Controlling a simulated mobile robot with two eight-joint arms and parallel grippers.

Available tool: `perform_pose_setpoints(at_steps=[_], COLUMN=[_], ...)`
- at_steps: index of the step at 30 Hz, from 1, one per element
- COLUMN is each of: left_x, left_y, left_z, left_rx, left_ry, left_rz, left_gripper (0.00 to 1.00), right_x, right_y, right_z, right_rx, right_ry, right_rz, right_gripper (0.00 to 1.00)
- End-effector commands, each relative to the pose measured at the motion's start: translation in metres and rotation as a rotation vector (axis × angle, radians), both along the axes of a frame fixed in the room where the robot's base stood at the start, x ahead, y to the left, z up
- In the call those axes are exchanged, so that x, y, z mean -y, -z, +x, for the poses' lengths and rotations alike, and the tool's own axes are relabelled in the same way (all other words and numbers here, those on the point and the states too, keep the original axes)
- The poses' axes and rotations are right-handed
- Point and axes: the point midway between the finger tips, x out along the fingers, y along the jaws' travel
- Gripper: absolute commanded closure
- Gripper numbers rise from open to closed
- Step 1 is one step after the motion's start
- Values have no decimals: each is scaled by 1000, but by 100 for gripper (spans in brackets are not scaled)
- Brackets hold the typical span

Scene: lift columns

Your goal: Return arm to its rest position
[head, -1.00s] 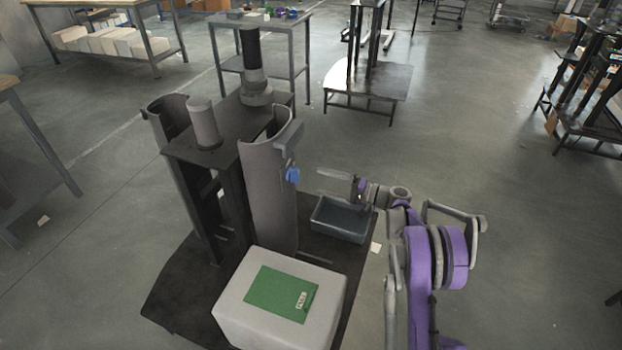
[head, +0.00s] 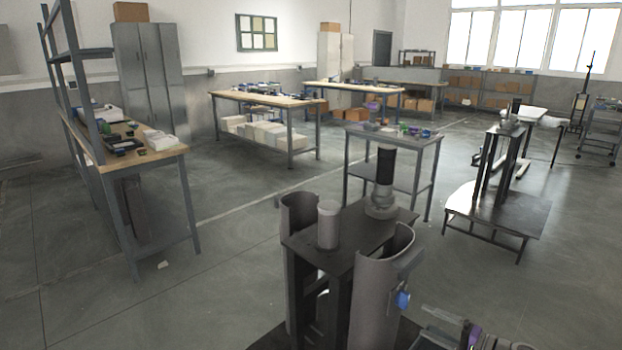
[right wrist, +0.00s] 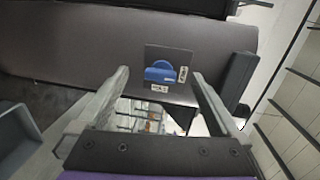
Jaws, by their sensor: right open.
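My right gripper (head: 443,337) shows at the lower right edge of the head view, beside the lift column unit (head: 345,245). In the right wrist view its two fingers (right wrist: 161,76) are spread apart with nothing between them. Beyond the fingertips is a curved grey cover (right wrist: 60,45) with a dark plate that carries a blue padlock-like part (right wrist: 160,72). This blue part (head: 402,299) also shows on the cover in the head view. The gripper looks apart from it, though the gap is hard to judge. My left gripper is out of view.
A blue-grey bin (right wrist: 15,145) is at the left edge of the right wrist view. A metal table (head: 395,137) stands behind the column unit. A dark low stand (head: 497,212) is at the right, a workbench (head: 150,160) at the left. The floor between is mostly clear.

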Motion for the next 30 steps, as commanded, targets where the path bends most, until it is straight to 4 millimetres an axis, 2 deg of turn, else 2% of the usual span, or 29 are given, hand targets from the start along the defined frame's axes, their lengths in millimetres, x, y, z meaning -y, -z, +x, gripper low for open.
perform_pose_setpoints(at_steps=[1,6,11,15,22,27,30], left_x=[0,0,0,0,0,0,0], left_y=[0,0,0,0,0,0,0], left_z=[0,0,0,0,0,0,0], left_rx=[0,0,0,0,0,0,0], left_ry=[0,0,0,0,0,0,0], left_rz=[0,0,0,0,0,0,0], left_gripper=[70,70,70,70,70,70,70], right_x=[-23,-91,-141,-173,-198,-198,-195], right_y=[-7,-16,-19,-19,-11,0,7], right_z=[-5,-37,-84,-136,-228,-291,-319], right_rx=[-34,-163,-255,-311,-354,-345,-329], right_ry=[-23,-88,-145,-194,-262,-304,-322], right_rz=[-40,-220,-406,-579,-877,-1094,-1200], right_gripper=[0,0,0,0,0,0,0])
